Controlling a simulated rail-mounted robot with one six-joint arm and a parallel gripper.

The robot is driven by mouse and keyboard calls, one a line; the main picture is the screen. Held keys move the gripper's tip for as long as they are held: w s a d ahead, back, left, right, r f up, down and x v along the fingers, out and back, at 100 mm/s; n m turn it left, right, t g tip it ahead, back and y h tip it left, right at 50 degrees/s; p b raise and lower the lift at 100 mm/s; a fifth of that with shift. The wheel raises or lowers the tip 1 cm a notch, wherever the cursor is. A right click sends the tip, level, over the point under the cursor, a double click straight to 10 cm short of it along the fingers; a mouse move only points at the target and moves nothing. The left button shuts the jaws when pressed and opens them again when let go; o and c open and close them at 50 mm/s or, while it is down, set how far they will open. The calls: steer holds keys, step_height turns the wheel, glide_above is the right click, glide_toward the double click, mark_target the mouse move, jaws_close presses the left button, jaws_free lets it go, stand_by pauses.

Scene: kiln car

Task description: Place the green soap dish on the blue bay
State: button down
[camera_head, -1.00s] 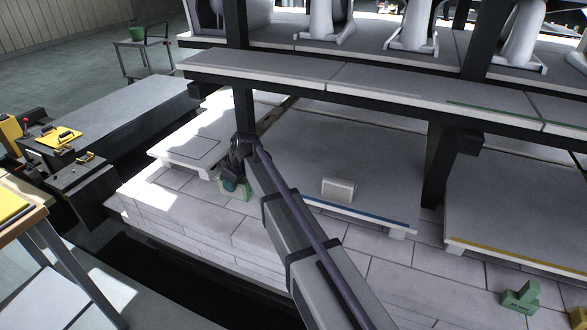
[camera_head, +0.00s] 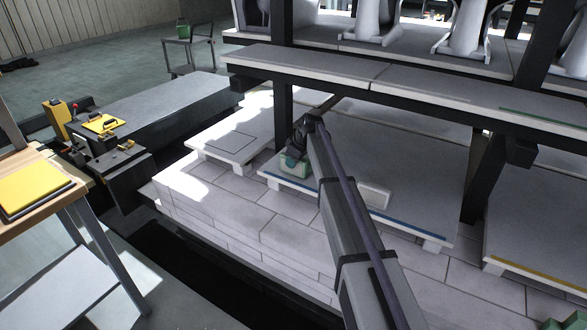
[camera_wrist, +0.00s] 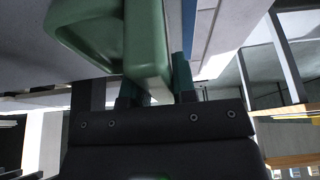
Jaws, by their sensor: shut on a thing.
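The green soap dish (camera_head: 294,164) is held at the end of my arm, at the left front corner of the blue bay. It fills the upper left of the wrist view (camera_wrist: 150,45) as a green hollow body. My gripper (camera_head: 297,152) is shut on it, with teal fingers beside it in the wrist view (camera_wrist: 160,85). The blue bay is a grey slab (camera_head: 410,165) with a blue strip (camera_head: 405,222) along its front edge. I cannot tell whether the dish touches the slab. My arm hides part of the bay.
A whitish block (camera_head: 375,194) sits on the blue bay, right of my arm. A smaller slab (camera_head: 235,138) lies to the left. A yellow-striped bay (camera_head: 540,278) lies to the right. The upper shelf (camera_head: 420,90) and dark posts (camera_head: 478,175) bound the space above.

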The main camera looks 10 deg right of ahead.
steer(key=shift+f, duration=0.45)
steer(key=c, duration=1.4)
jaws_free()
steer(key=shift+f, duration=0.1)
steer(key=o, duration=0.5)
